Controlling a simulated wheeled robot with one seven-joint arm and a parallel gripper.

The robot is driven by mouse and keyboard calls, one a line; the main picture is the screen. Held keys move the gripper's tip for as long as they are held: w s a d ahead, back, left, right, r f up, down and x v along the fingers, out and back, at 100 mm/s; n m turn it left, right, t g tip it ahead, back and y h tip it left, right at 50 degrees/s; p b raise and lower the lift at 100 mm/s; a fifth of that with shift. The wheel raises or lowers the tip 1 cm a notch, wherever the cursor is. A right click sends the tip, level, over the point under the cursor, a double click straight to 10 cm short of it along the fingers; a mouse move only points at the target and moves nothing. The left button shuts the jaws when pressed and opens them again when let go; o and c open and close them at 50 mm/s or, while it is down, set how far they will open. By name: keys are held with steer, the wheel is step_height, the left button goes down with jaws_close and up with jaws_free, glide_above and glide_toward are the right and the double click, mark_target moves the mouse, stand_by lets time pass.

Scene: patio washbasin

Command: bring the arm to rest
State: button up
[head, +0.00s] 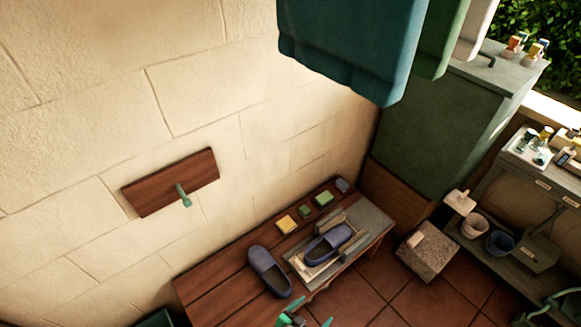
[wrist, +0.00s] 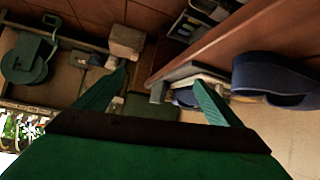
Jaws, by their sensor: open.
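My gripper (head: 308,321) shows at the bottom edge of the head view, in front of the wooden bench (head: 213,297). In the wrist view its two green fingers (wrist: 158,80) are spread wide with nothing held between them. Most of my arm is out of the head view. One blue shoe (head: 268,271) lies on the bench just beyond the gripper; it also shows at the right of the wrist view (wrist: 275,80). A second blue shoe (head: 328,243) sits on a pale tray-like holder (head: 305,272) to its right, apart from the gripper.
A yellow block (head: 286,225) and green sponges (head: 323,198) lie along the back of the bench. A wooden wall board with a green peg (head: 183,195) is at left. A stone block (head: 428,252) stands on the tiled floor, right of the bench. Cloths (head: 350,45) hang above.

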steer(key=s+a+r+n+t+y, duration=0.1)
steer(key=s+a+r+n+y, duration=0.2)
steer(key=s+r, duration=0.35)
steer(key=s+a+r+n+t+y, duration=0.1)
steer(key=s+a+r+n+y, duration=0.2)
steer(key=s, duration=0.6)
steer(key=s+a+r+t, duration=0.1)
steer(key=s+r+t, duration=0.1)
steer(key=r, duration=1.1)
steer(key=s+a+r+n+t+y, duration=0.1)
steer(key=s+r+t, duration=0.2)
steer(key=r, duration=1.1)
steer(key=shift+s+y, duration=0.3)
steer(key=shift+s, duration=0.15)
